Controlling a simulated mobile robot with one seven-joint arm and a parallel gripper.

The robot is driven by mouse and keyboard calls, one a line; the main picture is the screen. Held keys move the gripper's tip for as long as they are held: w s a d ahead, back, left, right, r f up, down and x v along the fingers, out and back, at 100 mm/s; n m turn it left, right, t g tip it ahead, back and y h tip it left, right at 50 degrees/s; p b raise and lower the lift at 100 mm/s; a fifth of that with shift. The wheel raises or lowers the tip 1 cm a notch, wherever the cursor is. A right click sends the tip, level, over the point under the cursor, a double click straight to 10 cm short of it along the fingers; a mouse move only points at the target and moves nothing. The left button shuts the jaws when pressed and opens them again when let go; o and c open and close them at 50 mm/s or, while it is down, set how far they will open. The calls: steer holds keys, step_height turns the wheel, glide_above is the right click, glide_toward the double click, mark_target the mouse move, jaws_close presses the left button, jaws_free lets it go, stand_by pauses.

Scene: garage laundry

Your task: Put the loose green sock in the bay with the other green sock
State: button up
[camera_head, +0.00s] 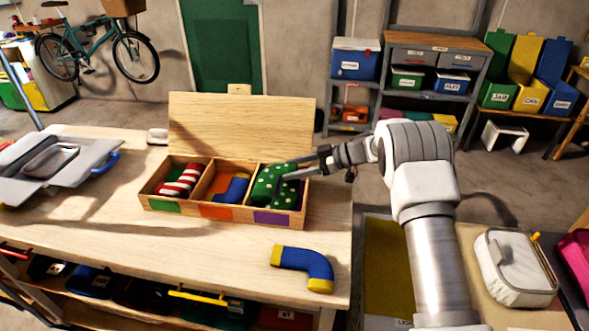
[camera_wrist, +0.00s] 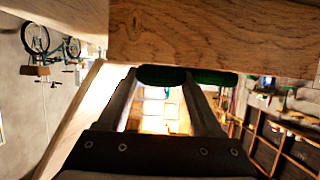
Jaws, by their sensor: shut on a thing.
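A wooden box (camera_head: 222,214) with three bays and a raised lid stands on the table. Green cloth with white dots (camera_head: 264,186) fills the right bay, above a purple label; I cannot clearly separate two green socks there. My gripper (camera_head: 310,166) reaches in from the right over that bay and is shut on a green sock. In the wrist view, the green sock (camera_wrist: 165,76) lies across my fingertips (camera_wrist: 160,80), close to a wooden wall; most of it is hidden.
A red-and-white striped sock (camera_head: 180,181) lies in the left bay. A blue sock with a yellow end (camera_head: 234,188) lies in the middle bay. Another blue and yellow sock (camera_head: 304,262) lies on the table in front. A grey open case (camera_head: 60,165) stands at left.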

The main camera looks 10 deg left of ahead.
steer(key=shift+f, duration=0.5)
steer(key=o, duration=1.1)
steer(key=shift+c, duration=0.2)
steer(key=shift+r, duration=0.1)
steer(key=shift+r, duration=0.25)
steer(key=v, duration=1.2)
steer(key=shift+r+p, duration=0.3)
steer(key=shift+p, duration=0.05)
